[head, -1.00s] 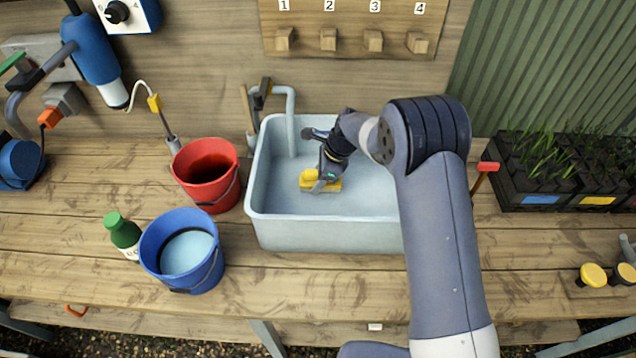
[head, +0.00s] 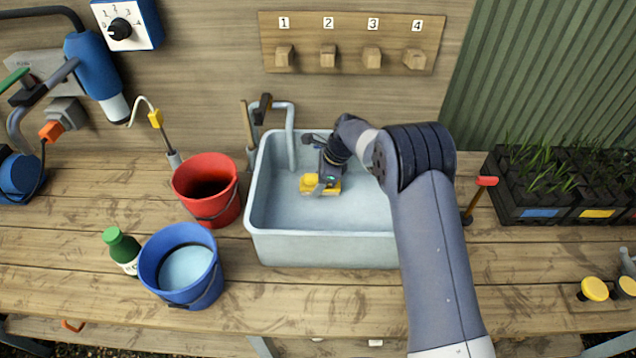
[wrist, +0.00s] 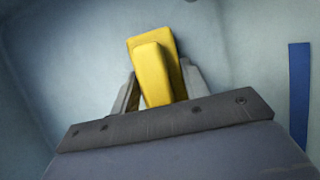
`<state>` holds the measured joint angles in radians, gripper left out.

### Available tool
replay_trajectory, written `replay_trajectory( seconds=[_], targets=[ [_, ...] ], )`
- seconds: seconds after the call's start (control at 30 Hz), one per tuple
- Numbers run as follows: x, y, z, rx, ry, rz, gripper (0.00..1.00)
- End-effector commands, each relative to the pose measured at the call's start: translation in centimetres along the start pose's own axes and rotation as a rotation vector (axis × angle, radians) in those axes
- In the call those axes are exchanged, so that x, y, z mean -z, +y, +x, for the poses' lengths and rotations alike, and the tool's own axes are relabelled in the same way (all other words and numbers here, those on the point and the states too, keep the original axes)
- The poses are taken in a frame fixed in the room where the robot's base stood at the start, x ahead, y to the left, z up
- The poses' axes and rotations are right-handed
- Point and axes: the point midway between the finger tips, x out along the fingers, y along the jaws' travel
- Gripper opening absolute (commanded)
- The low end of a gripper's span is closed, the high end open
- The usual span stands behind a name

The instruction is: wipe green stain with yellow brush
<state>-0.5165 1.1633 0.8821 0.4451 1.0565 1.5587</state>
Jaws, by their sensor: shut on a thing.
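The yellow brush (head: 326,189) is inside the pale grey sink (head: 325,250), low over its floor and left of the middle. It also shows in the wrist view (wrist: 157,72), standing out between the two fingers. My gripper (head: 324,178) is shut on the yellow brush from above. In the wrist view my gripper (wrist: 160,95) has a finger on either side of it. I cannot tell whether the brush touches the sink floor. I see no green stain in either view; the brush, gripper and arm hide part of the sink.
A red bucket (head: 222,207) and a blue bucket (head: 150,263) stand left of the sink. A tap (head: 290,140) rises at its back left. A red-topped tool (head: 486,181) and black seedling trays (head: 528,213) are at the right. The sink walls surround the gripper.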

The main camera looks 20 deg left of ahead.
Motion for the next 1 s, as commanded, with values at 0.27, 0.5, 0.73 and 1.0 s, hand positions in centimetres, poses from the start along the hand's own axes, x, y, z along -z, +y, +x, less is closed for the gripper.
replay_trajectory(
  seconds=[0.27,0.5,0.73,1.0],
  targets=[
    [-0.7,0.0,-1.9,0.0,0.001,0.0,0.25],
    [-1.7,0.0,-4.2,-0.001,0.001,0.001,0.25],
    [-2.3,0.0,-5.6,0.0,0.001,0.001,0.25],
    [-2.3,0.0,-5.5,-0.001,0.0,0.001,0.25]
  ],
)
